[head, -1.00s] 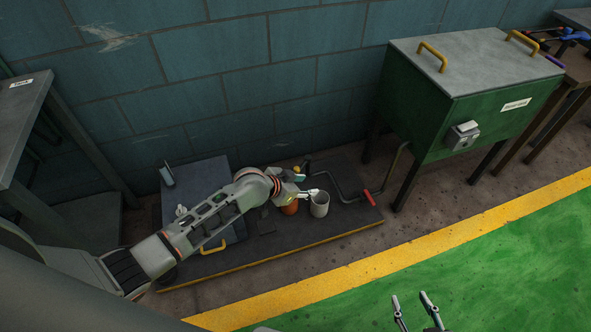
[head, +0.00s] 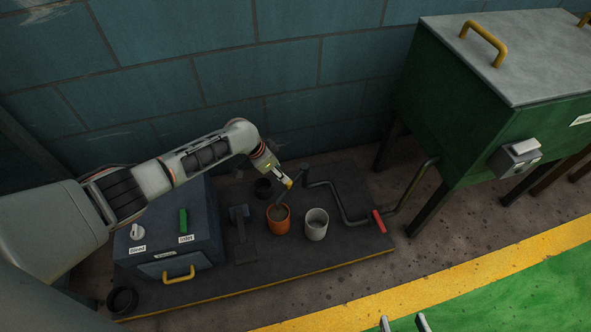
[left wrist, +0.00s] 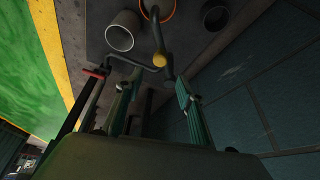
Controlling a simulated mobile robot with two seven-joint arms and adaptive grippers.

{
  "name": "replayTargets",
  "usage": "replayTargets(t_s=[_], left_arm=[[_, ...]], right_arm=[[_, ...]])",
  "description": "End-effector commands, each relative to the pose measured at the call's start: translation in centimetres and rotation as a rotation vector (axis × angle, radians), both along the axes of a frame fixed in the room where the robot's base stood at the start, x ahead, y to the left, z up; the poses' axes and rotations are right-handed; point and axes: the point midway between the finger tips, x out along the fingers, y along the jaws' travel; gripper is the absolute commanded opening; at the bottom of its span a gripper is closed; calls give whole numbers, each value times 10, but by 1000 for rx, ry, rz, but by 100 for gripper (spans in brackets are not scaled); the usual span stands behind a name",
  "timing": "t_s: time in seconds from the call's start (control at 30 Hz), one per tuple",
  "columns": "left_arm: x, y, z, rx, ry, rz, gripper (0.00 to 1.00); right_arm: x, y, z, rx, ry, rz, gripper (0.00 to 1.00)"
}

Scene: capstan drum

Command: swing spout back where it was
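The spout (head: 281,198) is a thin grey pipe. Its free end is over the orange cup (head: 278,222) on the dark platform. The spout also shows in the left wrist view (left wrist: 157,32), with a yellow knob (left wrist: 160,60) on it. My left gripper (head: 287,181) is at the spout's knob in the head view and hides part of it. In the left wrist view its fingers (left wrist: 158,82) stand apart, with the knob just past the tips and between them; contact cannot be told. My right gripper (head: 403,322) is open and empty at the bottom edge, partly cut off.
A grey-white cup (head: 316,224) stands right of the orange one. A bent crank pipe with a red grip (head: 379,222) lies to the right, near the green tank (head: 470,140). A dark box with a green lever (head: 183,221) stands left. Green floor at lower right is clear.

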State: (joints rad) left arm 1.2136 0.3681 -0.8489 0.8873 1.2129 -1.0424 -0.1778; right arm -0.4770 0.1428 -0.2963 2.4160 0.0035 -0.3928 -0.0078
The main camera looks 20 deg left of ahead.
Motion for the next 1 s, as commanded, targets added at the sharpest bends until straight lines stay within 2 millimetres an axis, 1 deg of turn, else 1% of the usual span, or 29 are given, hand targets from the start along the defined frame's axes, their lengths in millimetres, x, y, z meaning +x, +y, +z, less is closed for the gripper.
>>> replayTargets(t_s=[0.03,0.17,0.23,0.4,0.53,0.6,0.73,1.0], left_arm=[[-8,1,-17,1,19,0,38],[-6,0,-24,0,21,1,38],[-4,-3,-30,0,21,0,38],[0,-9,-61,1,29,-1,38],[5,-14,-78,1,28,0,38],[8,-15,-84,1,27,1,38],[14,-18,-88,1,20,0,38],[18,-19,-85,1,13,0,38]], right_arm=[[-1,2,-3,8,7,-1,40],[2,5,3,24,-5,-3,40],[3,7,3,37,-7,-6,40],[4,17,5,100,-8,-20,40],[4,26,7,166,-3,-37,40],[1,35,5,225,9,-55,40],[-1,43,6,286,21,-72,40],[0,45,9,309,17,-78,40]])
